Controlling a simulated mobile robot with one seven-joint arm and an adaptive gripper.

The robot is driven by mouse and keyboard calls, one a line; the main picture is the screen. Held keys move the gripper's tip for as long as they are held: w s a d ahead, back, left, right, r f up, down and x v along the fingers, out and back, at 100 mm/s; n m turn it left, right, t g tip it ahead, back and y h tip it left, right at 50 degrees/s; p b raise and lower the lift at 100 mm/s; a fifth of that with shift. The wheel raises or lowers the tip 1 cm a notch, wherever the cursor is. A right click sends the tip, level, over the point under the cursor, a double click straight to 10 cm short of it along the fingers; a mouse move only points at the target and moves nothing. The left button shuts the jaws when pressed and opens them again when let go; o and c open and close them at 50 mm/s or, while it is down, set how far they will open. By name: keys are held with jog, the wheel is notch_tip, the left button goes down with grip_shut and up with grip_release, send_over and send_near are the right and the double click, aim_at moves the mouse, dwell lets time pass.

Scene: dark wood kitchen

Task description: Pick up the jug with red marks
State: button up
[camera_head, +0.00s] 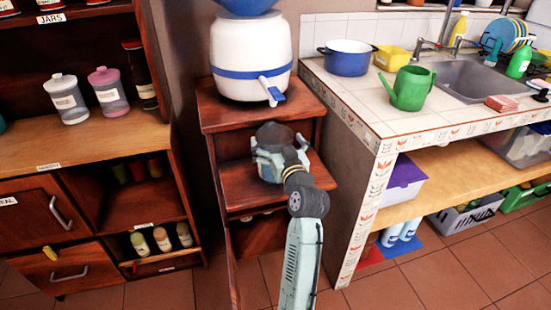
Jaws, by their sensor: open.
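My arm reaches up from the bottom of the picture to the open wooden shelf below the white dispenser. My gripper (268,158) is at that shelf, open. Dark and pale blue-grey shapes overlap there, and I cannot tell whether one of them is a jug. I see no red marks on any jug. Two lidded clear containers stand on the left counter, one with a white lid (66,99) and one with a pink lid (107,93); both have labels and are well apart from my gripper.
The white and blue dispenser (250,55) stands on top of the wooden stand (222,112). A tiled counter (345,92) at right holds a blue pot (347,58) and a green watering can (409,88). Its side wall is close to my arm. The floor (405,280) at lower right is clear.

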jog(key=shift+c, duration=0.6)
jog(key=c, duration=1.6)
